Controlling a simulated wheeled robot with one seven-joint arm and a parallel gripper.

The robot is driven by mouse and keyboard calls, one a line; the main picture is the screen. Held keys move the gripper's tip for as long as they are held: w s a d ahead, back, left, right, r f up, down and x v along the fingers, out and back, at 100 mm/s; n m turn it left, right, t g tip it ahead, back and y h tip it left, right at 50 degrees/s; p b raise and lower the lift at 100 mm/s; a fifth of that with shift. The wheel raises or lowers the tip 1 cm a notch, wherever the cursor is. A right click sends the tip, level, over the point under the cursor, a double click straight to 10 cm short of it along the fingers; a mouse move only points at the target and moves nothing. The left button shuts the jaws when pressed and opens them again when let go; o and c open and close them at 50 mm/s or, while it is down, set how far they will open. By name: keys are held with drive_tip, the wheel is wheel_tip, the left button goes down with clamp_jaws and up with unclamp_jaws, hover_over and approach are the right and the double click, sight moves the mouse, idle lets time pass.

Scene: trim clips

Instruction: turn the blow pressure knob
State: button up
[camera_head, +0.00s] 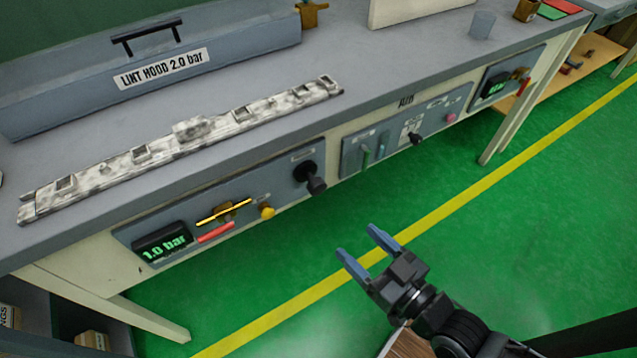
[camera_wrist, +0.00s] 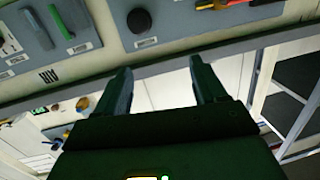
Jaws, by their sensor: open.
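A large black knob (camera_head: 311,178) sits at the right end of the left control panel on the bench front. A small label is above it, too small to read, so I cannot confirm it is the blow pressure knob. The same black knob shows at the top of the wrist view (camera_wrist: 140,21), beyond my fingertips. My gripper (camera_head: 360,244) is open and empty, in front of the bench and apart from the panel. In the wrist view both fingers of my gripper (camera_wrist: 162,80) are spread with nothing between them. A green display (camera_head: 163,247) on the same panel reads 1.0 bar.
The panel also carries a yellow lever (camera_head: 224,212), a red handle (camera_head: 216,232) and a yellow knob (camera_head: 266,211). A clip rail (camera_head: 110,174) and the lint hood (camera_head: 230,40) are on top.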

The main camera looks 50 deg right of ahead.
sight(320, 189)
drive_tip(key=shift+w+d+f+m+h+p, duration=0.4)
drive_tip(key=shift+w+d, duration=0.75)
drive_tip(key=shift+w, duration=1.65)
drive_tip(key=shift+w+d+f+m+h+p, duration=0.15)
drive_tip(key=shift+w+d+f+m+h, duration=0.55)
drive_tip(key=shift+w, duration=2.05)
drive_tip(key=shift+w+d+f+h+p, duration=0.25)
drive_tip(key=shift+w+d+f, duration=0.4)
drive_tip(key=shift+w+d, duration=1.55)
drive_tip(key=shift+w+a, duration=0.6)
drive_tip(key=shift+a, duration=0.05)
drive_tip(key=shift+c, duration=0.4)
drive_tip(key=c, duration=0.9)
